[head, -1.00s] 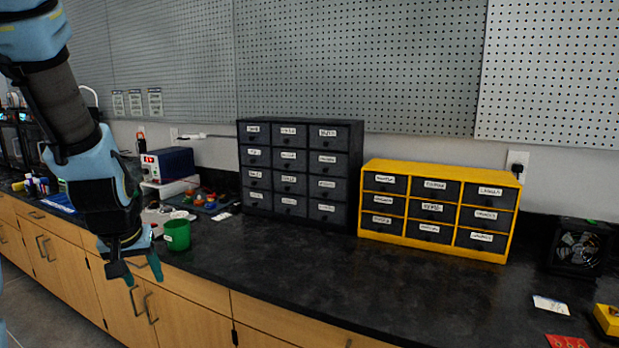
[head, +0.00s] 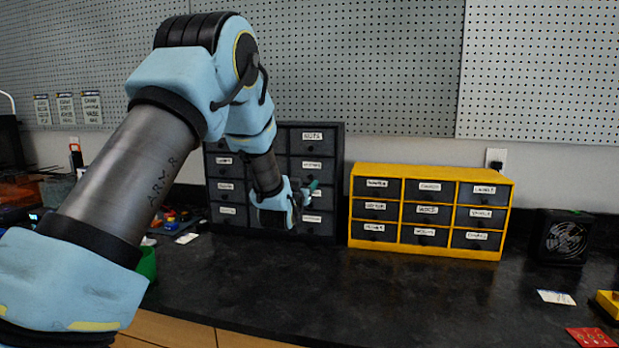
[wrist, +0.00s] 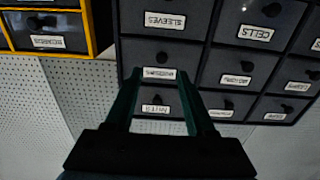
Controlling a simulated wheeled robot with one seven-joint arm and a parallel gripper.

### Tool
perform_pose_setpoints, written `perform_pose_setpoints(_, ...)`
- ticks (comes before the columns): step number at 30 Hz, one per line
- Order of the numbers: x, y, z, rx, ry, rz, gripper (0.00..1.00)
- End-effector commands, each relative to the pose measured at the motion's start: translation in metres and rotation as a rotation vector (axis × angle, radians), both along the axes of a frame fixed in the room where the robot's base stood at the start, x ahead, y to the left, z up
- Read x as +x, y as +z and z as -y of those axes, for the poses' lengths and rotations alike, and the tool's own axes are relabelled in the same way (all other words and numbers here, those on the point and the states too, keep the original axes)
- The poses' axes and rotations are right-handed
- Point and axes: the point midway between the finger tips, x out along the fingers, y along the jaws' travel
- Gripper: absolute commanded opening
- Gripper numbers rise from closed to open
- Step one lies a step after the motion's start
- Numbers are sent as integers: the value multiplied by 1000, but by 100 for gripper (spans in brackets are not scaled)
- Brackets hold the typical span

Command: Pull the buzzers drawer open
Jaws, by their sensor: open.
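The dark grey drawer cabinet (head: 340,190) stands on the counter against the wall, its small drawers carrying white labels and dark knobs. I cannot tell for sure which label reads buzzers. My gripper (head: 306,192) is in front of the cabinet's right column, and the arm hides much of the left and middle columns. In the wrist view, upside down, my gripper (wrist: 162,72) is open and empty. Its dark green fingers point at the drawers, around a small blurred label (wrist: 159,73). A drawer labelled nuts (wrist: 155,109) and one labelled sleeves (wrist: 165,20) show in the same column. Contact cannot be told.
A yellow cabinet (head: 430,250) with dark labelled drawers stands close on the right. A green cup (head: 147,264) is partly behind my arm. The counter front is mostly clear.

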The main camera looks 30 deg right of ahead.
Motion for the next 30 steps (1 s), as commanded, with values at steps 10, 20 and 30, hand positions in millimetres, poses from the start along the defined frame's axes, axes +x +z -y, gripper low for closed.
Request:
perform_pose_setpoints(10, 40, 1, 36, 1, 1, -1, 55)
perform_pose_setpoints(20, 47, 0, 43, 1, 1, -1, 55)
perform_pose_setpoints(30, 47, 0, 43, 1, 1, -1, 29)
